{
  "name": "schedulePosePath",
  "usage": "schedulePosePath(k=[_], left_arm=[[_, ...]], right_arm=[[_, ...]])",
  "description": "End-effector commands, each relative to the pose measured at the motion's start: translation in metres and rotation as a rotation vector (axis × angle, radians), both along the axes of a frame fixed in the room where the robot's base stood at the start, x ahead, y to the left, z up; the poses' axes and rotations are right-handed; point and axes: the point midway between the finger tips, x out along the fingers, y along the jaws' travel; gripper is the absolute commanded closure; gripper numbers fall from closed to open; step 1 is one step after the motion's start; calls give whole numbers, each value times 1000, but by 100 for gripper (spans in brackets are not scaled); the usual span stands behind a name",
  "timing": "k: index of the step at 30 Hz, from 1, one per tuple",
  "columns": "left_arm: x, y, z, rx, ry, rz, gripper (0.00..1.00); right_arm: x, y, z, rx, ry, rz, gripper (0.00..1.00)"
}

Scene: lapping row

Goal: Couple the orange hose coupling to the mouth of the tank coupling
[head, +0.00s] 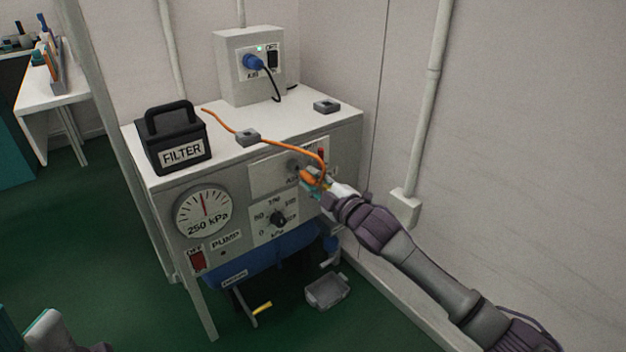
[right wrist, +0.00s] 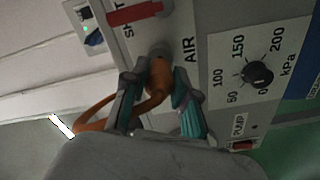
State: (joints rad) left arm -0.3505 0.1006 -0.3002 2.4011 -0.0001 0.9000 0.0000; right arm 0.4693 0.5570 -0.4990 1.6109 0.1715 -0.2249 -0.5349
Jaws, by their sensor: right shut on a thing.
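The orange hose coupling (head: 307,176) is held between the fingers of my right gripper (head: 314,184), at the front panel of the pump cabinet. In the right wrist view the orange coupling (right wrist: 158,75) sits between the two teal-padded fingers (right wrist: 153,98). Its front end lines up with the grey round tank coupling (right wrist: 160,52) beside the AIR label. The two overlap in this view; I cannot tell whether they touch or are locked. In the head view the tank coupling (head: 293,165) shows just left of the orange one. Part of my left gripper (head: 50,333) shows at the lower left edge.
The orange hose (head: 222,122) runs across the cabinet top (head: 290,115) past a black FILTER box (head: 178,140). A red lever (right wrist: 138,14) lies close above the AIR port. A dial knob (head: 278,218) and gauge (head: 203,211) are on the front. A wall stands right.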

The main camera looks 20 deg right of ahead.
Motion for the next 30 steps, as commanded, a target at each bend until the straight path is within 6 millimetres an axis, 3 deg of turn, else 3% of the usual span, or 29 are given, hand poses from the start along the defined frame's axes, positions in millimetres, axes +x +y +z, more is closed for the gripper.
schedulePosePath(k=[30], left_arm=[[0,0,-4,1,2,0,60]], right_arm=[[22,8,1,1,-3,1,100]])
